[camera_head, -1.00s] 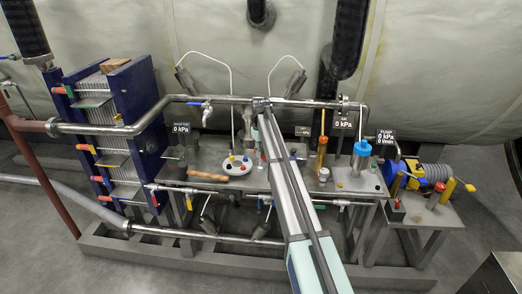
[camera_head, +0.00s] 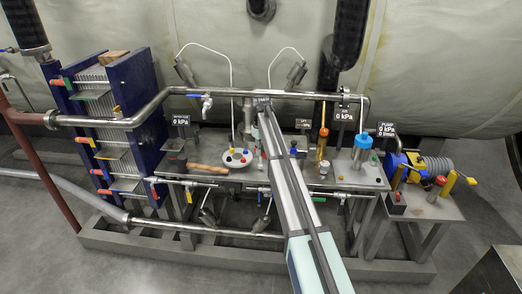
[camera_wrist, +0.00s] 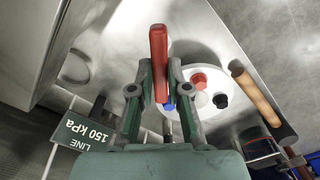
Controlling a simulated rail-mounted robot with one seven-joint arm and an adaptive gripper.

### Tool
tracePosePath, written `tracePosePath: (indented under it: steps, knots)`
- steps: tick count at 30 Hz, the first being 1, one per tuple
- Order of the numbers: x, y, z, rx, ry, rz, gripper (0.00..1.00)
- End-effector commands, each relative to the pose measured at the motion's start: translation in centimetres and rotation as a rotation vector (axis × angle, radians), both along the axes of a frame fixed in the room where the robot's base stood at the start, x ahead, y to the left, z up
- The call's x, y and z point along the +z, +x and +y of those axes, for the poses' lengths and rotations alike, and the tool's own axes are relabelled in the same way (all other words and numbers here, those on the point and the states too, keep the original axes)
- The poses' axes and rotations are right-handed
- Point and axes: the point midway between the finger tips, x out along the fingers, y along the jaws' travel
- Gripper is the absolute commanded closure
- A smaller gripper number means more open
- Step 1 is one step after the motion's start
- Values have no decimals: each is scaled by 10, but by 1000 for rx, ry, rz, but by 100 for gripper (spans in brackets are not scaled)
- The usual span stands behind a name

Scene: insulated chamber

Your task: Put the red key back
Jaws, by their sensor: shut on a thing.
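The red key (camera_wrist: 158,52) shows as a red bar between the fingertips of my gripper (camera_wrist: 160,78) in the wrist view. My gripper is shut on it. The key stands out past the fingertips, and its lower part is partly hidden by the fingers. Behind it lies a white round plate (camera_wrist: 203,98) with red, black and blue knobs. I cannot tell the height of the key above the bench. In the head view the white plate (camera_head: 226,163) rests on the metal bench, and my arm hides most of my gripper.
A tan wooden handle (camera_wrist: 257,95) lies beside the plate. A "LINE 150 kPa" sign (camera_wrist: 82,130) stands close by on the left of the wrist view. A horizontal pipe (camera_head: 215,97) crosses above the bench (camera_head: 350,178). A blue-capped cylinder (camera_head: 362,149) stands to the right.

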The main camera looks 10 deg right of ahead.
Motion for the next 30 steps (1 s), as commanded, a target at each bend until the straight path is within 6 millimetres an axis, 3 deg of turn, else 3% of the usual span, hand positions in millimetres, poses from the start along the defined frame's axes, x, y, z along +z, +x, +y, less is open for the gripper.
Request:
tracePosePath:
  steps: [17, 18, 20, 21, 30]
  knots:
    - [-11, 0, 0, 0, 0, -1, 100]
    - [-11, 0, 0, 0, 0, -1, 81]
    - [-10, 0, 0, 0, 0, -1, 59]
    - [-11, 0, 0, 0, 0, -1, 55]
    - [-10, 0, 0, 0, 0, 0, 55]
